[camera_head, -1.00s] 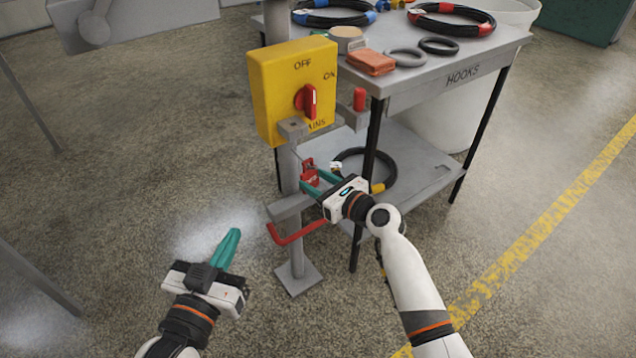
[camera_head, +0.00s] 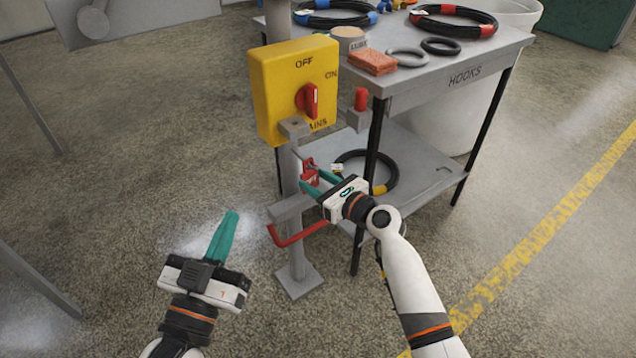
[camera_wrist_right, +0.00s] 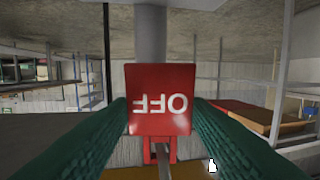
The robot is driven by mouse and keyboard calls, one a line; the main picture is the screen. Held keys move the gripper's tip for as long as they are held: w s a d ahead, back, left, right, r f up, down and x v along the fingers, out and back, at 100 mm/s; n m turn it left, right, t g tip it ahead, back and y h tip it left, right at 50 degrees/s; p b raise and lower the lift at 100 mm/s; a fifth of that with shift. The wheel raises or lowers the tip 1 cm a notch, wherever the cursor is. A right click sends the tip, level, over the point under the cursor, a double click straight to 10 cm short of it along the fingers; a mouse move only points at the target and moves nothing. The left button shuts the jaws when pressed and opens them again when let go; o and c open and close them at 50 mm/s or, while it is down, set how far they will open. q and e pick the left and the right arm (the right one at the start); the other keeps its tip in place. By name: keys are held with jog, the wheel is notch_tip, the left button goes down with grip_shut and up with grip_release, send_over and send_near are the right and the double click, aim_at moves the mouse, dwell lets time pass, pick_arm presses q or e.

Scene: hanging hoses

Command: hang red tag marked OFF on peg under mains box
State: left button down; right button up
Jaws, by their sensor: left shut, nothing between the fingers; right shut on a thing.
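The yellow mains box (camera_head: 275,85) stands on a grey post, its red switch (camera_head: 308,101) on the front. The red OFF tag (camera_head: 310,177) is by the post below the box. In the right wrist view the tag (camera_wrist_right: 160,98) shows its lettering upside down, with the grey post behind it. My right gripper (camera_head: 312,187) is shut on the tag. Whether the tag touches the peg is hidden; a thin rod-like part shows at the tag's narrow end in the wrist view. My left gripper (camera_head: 230,216) is shut and empty, over the floor left of the post.
A grey table marked HOOKS (camera_head: 440,93) stands right of the post, with hose coils (camera_head: 452,21), rings and an orange block (camera_head: 372,63) on top. A coil (camera_head: 384,183) lies on its lower shelf. A red bent bar (camera_head: 298,236) sticks out low on the post.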

pick_arm(q)
jog(key=shift+s+d+r+t+h+b, duration=0.1)
jog(key=shift+s+r+t+h+b, duration=0.15)
jog(key=shift+r+t, duration=0.35)
jog(key=shift+s+a+r+t+h+b, duration=0.15)
jog(key=shift+s+r+t, duration=0.2)
jog(key=shift+r, duration=0.3)
jog(key=shift+s+d+r+t+h+b, duration=0.15)
jog(key=shift+s+r+t+h, duration=0.05)
jog(key=shift+r+t, duration=0.4)
pick_arm(e)
jog(key=shift+w+a, duration=0.1)
jog(key=shift+w, duration=0.05)
pick_arm(q)
jog(key=shift+r, duration=0.1)
pick_arm(e)
jog(key=o, duration=1)
jog(key=shift+o, duration=0.2)
